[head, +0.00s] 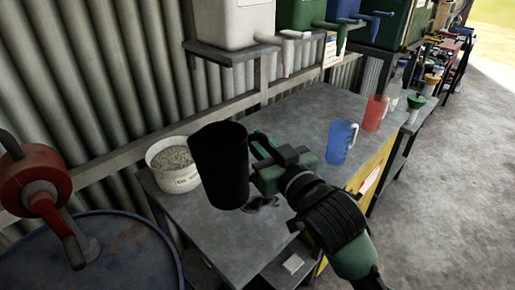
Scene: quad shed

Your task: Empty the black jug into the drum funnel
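The black jug (219,168) is in the middle of the head view, close to upright, and appears held above the grey bench. My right gripper (262,160), with green and dark parts, is at the jug's right side and appears shut on its handle, which is largely hidden. The jug's contents cannot be made out. A blue drum (128,252) stands at the lower left, partly cut off by the frame. No funnel can be made out on its visible top. My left gripper is not in view.
A red pump (36,180) rises at the drum. A white tub of grey granules (168,182) sits on the bench (225,240), behind the jug. Blue (341,142) and red (375,112) jugs stand farther right. Tanks with taps (290,36) line the corrugated wall. Open floor is at right.

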